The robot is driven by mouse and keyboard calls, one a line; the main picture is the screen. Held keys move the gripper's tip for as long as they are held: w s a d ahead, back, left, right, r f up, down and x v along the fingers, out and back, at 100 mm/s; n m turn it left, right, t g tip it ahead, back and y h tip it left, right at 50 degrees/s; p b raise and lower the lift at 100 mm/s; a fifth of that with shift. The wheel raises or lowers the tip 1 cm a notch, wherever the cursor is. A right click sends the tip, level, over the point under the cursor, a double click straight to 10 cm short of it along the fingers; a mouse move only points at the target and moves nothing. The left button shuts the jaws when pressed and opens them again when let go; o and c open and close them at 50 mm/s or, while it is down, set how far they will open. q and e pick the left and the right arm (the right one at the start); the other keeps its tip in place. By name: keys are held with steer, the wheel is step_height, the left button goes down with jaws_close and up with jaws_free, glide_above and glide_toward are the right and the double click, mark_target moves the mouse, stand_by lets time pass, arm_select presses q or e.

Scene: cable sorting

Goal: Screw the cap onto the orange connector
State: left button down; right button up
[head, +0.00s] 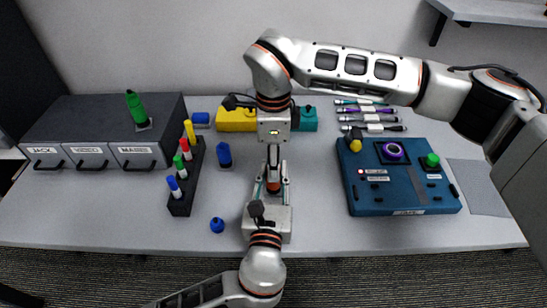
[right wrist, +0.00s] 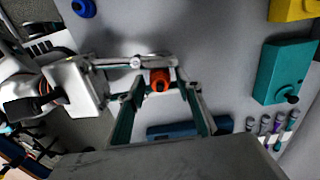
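The orange connector (head: 273,187) is near the front middle of the table, between the fingers of my left gripper (head: 272,188), which reaches in from the front and seems shut on it. My right gripper (head: 273,172) points down from above onto the same spot. In the right wrist view an orange round part (right wrist: 159,80) lies between the tips of my right gripper (right wrist: 161,90); whether they touch it is unclear. I cannot tell the cap from the connector there, as the fingers of both grippers hide much of it.
A small blue round part (head: 217,225) lies on the table left of my left gripper. A black rack (head: 181,203) with coloured plugs, grey drawers (head: 85,155) and a blue connector (head: 224,155) are on the left. A blue panel box (head: 403,190) stands on the right.

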jaws_close()
steer(key=shift+o, duration=0.5)
jaws_free()
steer(key=shift+r, duration=2.3)
steer(key=shift+r, duration=0.1)
steer(key=shift+c, duration=0.5)
step_height(320, 180, up, 3)
steer(key=shift+r, duration=0.15)
